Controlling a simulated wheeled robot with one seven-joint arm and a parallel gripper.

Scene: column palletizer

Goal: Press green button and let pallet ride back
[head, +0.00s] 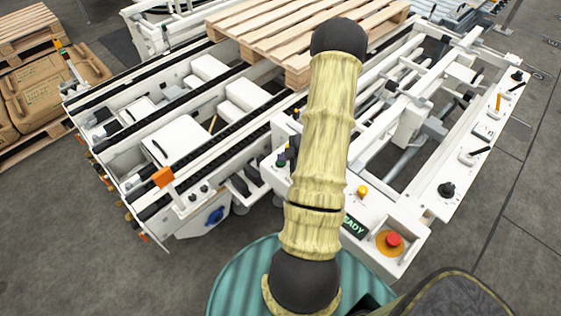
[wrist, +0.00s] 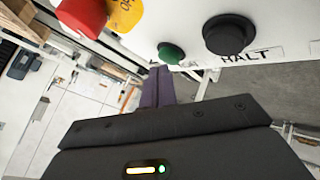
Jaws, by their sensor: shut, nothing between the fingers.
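The green button (wrist: 171,53) sits on a white panel in the wrist view, left of a larger black button (wrist: 229,35) beside a HALT label. My gripper (wrist: 158,70) shows there as purple fingers, shut and empty. Its tips lie just below and left of the green button in the picture; I cannot tell whether they touch it. The wooden pallet (head: 285,30) lies at the top of the head view on the conveyor frame.
A red stop button (head: 393,240) on an orange base and a READY display (head: 355,227) are on the white console. The red button also shows in the wrist view (wrist: 82,15). Black conveyor tracks (head: 215,135) run left of my arm.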

